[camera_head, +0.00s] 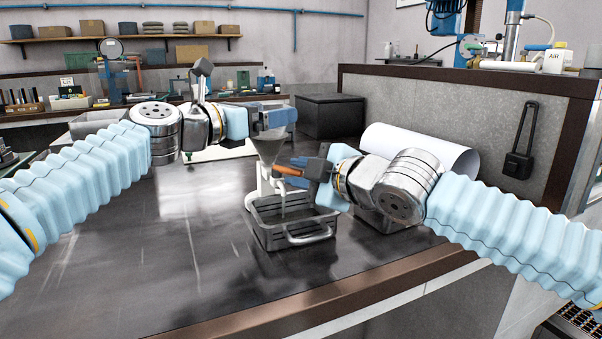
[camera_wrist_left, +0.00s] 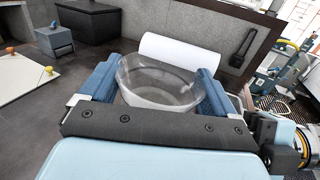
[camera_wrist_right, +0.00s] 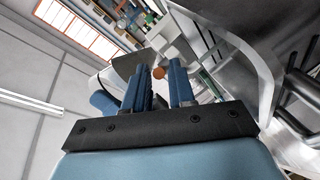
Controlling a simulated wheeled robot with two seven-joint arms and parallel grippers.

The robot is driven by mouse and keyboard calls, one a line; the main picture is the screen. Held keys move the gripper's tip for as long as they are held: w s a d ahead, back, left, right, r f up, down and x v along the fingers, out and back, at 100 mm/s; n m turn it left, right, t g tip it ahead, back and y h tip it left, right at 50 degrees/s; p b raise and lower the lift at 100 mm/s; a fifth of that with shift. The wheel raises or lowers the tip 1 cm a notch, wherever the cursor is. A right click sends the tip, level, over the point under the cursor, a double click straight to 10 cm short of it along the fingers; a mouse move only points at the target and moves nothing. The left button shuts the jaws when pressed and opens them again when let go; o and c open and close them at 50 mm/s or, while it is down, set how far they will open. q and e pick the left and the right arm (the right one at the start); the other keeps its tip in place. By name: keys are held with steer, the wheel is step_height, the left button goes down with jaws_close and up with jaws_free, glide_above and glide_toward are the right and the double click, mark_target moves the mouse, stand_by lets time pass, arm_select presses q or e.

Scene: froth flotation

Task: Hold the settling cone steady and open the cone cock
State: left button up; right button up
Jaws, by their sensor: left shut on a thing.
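The grey, see-through settling cone (camera_head: 268,147) stands in a white stand (camera_head: 255,190) above a grey tray (camera_head: 262,236). My left gripper (camera_head: 275,118) is shut on the cone's upper part. In the left wrist view, the cone's wide open rim (camera_wrist_left: 160,78) sits between the two blue fingers. An orange handle (camera_head: 290,171) shows at the cone's lower part, beside my right gripper (camera_head: 312,168). In the right wrist view, the round orange handle end (camera_wrist_right: 158,73) shows between the fingertips, with a gap between the fingers. I cannot tell if they touch it. The cone's tip is partly hidden.
A large white roll (camera_head: 420,147) lies behind my right gripper against a low grey wall (camera_head: 460,115). A black box (camera_head: 330,116) stands behind the cone. The dark tabletop (camera_head: 130,255) is clear at the left and front.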

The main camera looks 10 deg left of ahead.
jaws_close()
steer(key=shift+s+a+f+m+t+h, duration=0.15)
steer(key=shift+s+a+m+t+h, duration=0.25)
steer(key=shift+a, duration=0.05)
steer(key=shift+s+a+m+t+h, duration=0.15)
steer(key=shift+s+m+t+h, duration=0.1)
steer(key=shift+m+t+h, duration=0.35)
steer(key=shift+s+a+m+t+h, duration=0.1)
steer(key=shift+s+m+t+h, duration=0.05)
steer(key=shift+m+t+h, duration=0.4)
steer(key=shift+s+a+m+t+h, duration=0.1)
steer(key=shift+m+t+h, duration=0.25)
steer(key=shift+m+h, duration=0.4)
steer(key=shift+d, duration=0.1)
jaws_free()
steer(key=shift+w+d, duration=0.1)
steer(key=shift+d, duration=0.05)
